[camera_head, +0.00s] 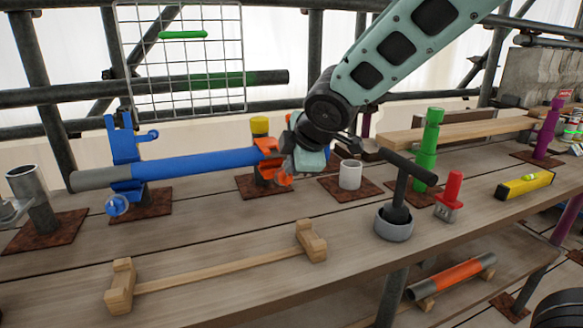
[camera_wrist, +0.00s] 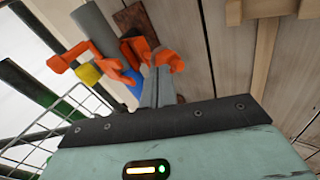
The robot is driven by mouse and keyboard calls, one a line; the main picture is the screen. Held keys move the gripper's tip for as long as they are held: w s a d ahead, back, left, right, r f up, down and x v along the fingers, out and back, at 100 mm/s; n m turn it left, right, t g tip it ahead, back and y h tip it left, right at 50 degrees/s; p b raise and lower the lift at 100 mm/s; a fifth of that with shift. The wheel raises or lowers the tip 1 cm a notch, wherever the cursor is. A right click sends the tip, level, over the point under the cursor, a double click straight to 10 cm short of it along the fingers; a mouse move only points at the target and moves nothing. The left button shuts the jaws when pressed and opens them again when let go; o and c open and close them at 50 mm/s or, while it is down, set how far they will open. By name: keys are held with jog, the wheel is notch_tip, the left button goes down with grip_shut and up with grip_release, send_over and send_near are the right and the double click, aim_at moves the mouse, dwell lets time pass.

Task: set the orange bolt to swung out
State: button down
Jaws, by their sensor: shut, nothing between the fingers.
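The orange coupler (camera_head: 268,168) stands on a post at the right end of the blue tube (camera_head: 195,163). It also shows in the wrist view (camera_wrist: 138,52), with an orange arm (camera_wrist: 72,54) reaching out to the left. An orange piece that looks like the bolt (camera_wrist: 172,63) lies right at my fingertips, and an orange part shows low at the coupler in the head view (camera_head: 283,179). My gripper (camera_head: 295,165) is shut and empty beside the coupler; its fingers (camera_wrist: 157,82) point at the coupler in the wrist view. Whether they touch the bolt I cannot tell.
A blue coupler (camera_head: 124,150) holds the tube's left part. A white cup (camera_head: 350,174), a dark T-handled tool in a grey pot (camera_head: 394,224) and a green post (camera_head: 428,150) stand to the right. A wooden piece (camera_head: 215,270) lies in front. A wire grid (camera_head: 185,60) hangs behind.

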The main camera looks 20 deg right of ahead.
jog(key=shift+s+f+b, duration=0.2)
jog(key=shift+f+b, duration=0.25)
jog(key=shift+b, duration=0.2)
